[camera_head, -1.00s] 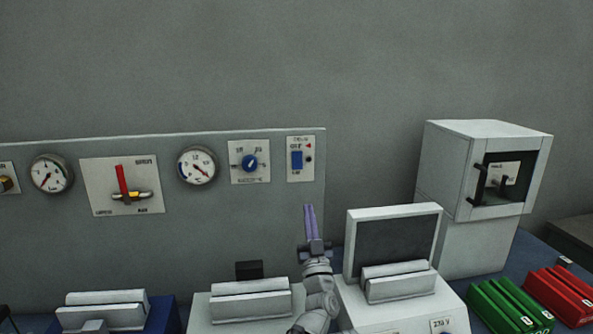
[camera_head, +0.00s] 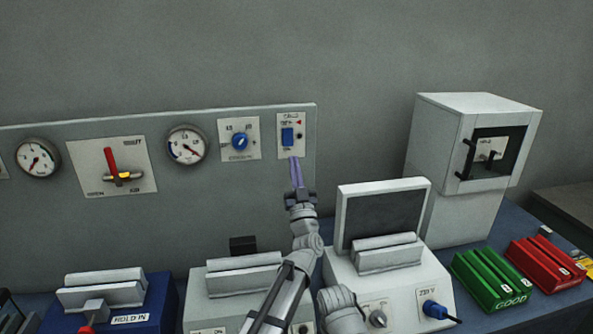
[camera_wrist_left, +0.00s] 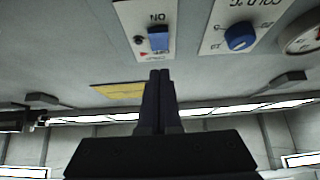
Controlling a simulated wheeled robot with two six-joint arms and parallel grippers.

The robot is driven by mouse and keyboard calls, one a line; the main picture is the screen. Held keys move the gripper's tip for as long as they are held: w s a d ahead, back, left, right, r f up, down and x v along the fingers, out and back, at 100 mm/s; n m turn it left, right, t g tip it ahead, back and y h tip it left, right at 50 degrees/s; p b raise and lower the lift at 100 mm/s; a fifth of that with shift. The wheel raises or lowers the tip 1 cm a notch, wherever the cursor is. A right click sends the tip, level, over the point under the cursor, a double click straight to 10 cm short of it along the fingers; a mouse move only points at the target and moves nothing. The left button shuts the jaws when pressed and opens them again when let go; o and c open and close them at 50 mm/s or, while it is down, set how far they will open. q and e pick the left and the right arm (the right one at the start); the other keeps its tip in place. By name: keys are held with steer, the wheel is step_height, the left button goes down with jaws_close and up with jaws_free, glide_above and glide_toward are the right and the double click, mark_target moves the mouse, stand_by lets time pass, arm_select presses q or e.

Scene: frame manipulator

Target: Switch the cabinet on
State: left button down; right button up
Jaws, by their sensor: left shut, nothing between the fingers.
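A blue rocker switch (camera_head: 287,137) sits on a white plate (camera_head: 292,152) at the right end of the grey panel, with a red triangle and a small dark lamp beside it. The switch also shows in the left wrist view (camera_wrist_left: 158,40), upside down, near an "ON" label. My left gripper (camera_head: 295,160) is shut and empty, its purple fingers pointing up just below the switch. In the left wrist view its dark fingertips (camera_wrist_left: 158,72) end just short of the switch in the picture; contact cannot be told. The white cabinet (camera_head: 455,125) stands at the right with a dark-framed front.
A blue knob (camera_head: 240,142), gauges (camera_head: 186,146) and a red lever (camera_head: 112,160) share the panel. White machines (camera_head: 395,270) stand below on the blue bench. Green (camera_head: 490,280) and red (camera_head: 545,262) blocks lie at the right.

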mark_target(288, 140)
arm_select(q)
steer(key=w, duration=0.1)
steer(key=w+a+r, duration=0.1)
steer(key=w, duration=0.3)
steer(key=shift+a+r, duration=0.15)
steer(key=shift+a, duration=0.05)
steer(key=shift+w+a, duration=0.2)
steer(key=shift+w, duration=0.35)
arm_select(e)
steer(key=shift+r, duration=0.6)
